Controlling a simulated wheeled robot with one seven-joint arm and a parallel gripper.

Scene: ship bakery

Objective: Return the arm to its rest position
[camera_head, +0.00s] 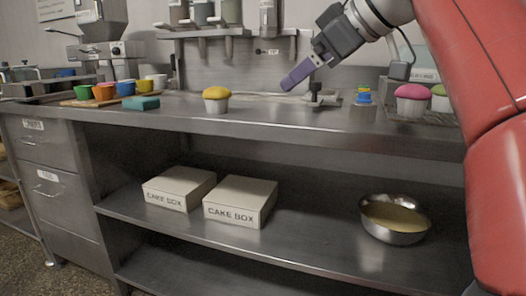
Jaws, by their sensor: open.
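My gripper (301,73) is at the upper right of the head camera view, above the steel counter (285,122). Its purple-grey fingers point down and to the left, and nothing shows between them. It is open and empty. My arm comes in from the right edge, with a large red link in front of the counter's right end. A yellow-topped cupcake (216,99) stands on the counter to the left of my gripper, apart from it.
Pink-topped (411,101) and green-topped cupcakes stand at the right, partly behind my arm. Coloured cups (104,91) and a teal block (141,103) are at the left. Two cake boxes (240,201) and a metal bowl (394,236) are on the shelf below.

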